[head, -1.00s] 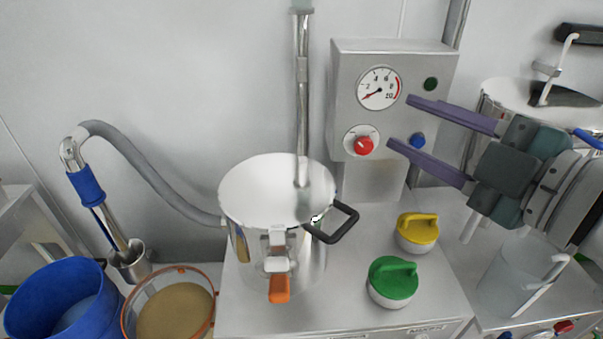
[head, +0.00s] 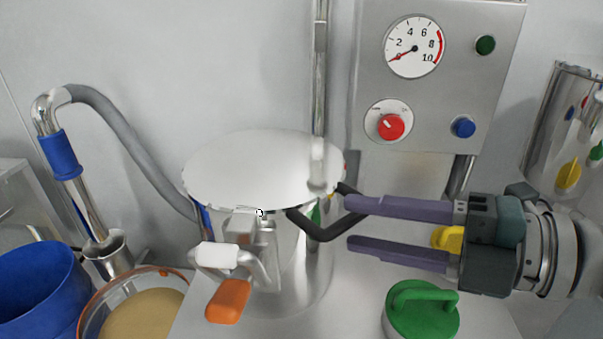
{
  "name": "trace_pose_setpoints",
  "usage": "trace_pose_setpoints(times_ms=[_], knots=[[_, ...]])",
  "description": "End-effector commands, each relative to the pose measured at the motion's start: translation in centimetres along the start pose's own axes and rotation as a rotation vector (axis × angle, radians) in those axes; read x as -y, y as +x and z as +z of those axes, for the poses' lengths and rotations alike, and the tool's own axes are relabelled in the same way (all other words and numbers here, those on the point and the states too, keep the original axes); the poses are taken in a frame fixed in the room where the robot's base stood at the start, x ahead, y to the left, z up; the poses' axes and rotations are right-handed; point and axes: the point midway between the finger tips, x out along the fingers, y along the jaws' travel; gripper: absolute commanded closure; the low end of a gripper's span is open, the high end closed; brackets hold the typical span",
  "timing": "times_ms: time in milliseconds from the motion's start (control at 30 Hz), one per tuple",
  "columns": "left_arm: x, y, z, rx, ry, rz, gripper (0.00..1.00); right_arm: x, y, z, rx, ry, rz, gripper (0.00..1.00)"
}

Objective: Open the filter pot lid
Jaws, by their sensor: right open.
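The filter pot (head: 302,262) is a shiny steel pot on the steel bench. Its round lid (head: 262,168) lies flat on top. A clamp latch with an orange grip (head: 229,301) sits at the pot's front. A black handle (head: 322,229) sticks out at the right of the lid. My right gripper (head: 347,224) is open and comes in from the right. Its purple fingertips are at the black handle's outer end; whether they touch it I cannot tell. My left gripper is not in view.
A green-handled cap (head: 421,310) stands on the bench below my right gripper, and a yellow one (head: 448,238) is partly hidden behind it. A control box (head: 436,90) with gauge and knobs is behind. A sieve (head: 140,308) and a blue bucket (head: 38,295) stand left.

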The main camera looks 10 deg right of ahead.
Motion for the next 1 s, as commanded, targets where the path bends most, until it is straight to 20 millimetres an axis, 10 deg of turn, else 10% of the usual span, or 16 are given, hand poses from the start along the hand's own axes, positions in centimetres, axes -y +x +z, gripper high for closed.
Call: trace_pose_setpoints(times_ms=[533,1000], knots=[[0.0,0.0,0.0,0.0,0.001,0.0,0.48,0.0,2.9,0.0,0.001,0.0,0.0,0.54],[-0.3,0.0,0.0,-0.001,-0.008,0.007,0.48,0.0,2.9,0.0,0.001,0.0,0.0,1.0]])
